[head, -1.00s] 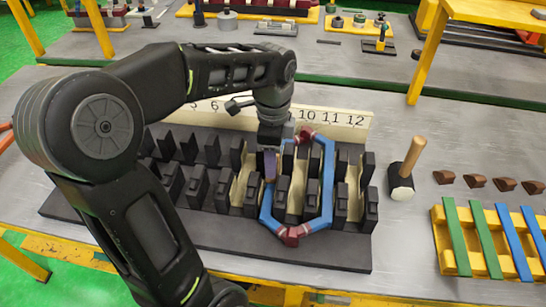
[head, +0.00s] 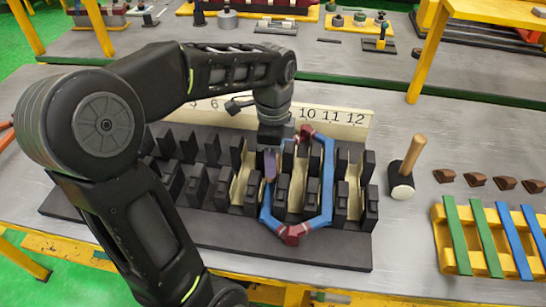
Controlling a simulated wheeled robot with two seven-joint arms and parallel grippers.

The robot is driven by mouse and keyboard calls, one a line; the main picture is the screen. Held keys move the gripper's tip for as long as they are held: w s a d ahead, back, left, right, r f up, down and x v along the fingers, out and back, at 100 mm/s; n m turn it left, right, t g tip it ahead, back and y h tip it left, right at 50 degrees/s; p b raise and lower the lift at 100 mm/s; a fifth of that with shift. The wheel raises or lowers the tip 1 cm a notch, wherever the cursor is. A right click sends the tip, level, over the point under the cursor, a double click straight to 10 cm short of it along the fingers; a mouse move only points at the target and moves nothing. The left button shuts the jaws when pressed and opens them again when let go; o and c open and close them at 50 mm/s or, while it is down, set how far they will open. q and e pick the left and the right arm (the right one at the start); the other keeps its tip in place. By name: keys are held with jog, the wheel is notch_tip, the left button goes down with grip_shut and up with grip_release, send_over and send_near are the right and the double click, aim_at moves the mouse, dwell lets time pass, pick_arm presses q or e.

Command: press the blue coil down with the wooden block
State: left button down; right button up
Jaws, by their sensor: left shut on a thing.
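The blue coil (head: 327,180) is a long hexagonal loop with dark red wrapped ends, lying over the black slotted stator fixture (head: 215,232). Its left side runs by slots under my left gripper, its right side near the 11 mark. My left gripper (head: 271,146) points down at the coil's upper left side. It is shut on a small brownish-purple block (head: 270,164), which I take as the wooden block. The block is upright, by the coil's left side; whether it touches the coil I cannot tell. The fingertips are mostly hidden by the wrist. My right gripper is not in view.
A mallet (head: 402,190) with a wooden handle stands right of the fixture. Several brown wedge blocks (head: 475,180) lie further right. A yellow rack (head: 450,255) holds green and blue strips. A numbered strip (head: 345,121) stands behind the fixture.

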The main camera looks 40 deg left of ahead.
pick_arm(q)
notch_tip(320, 180, up, 12)
jog(key=p, duration=0.9)
jog(key=shift+f, duration=0.15)
jog(key=shift+f, duration=0.1)
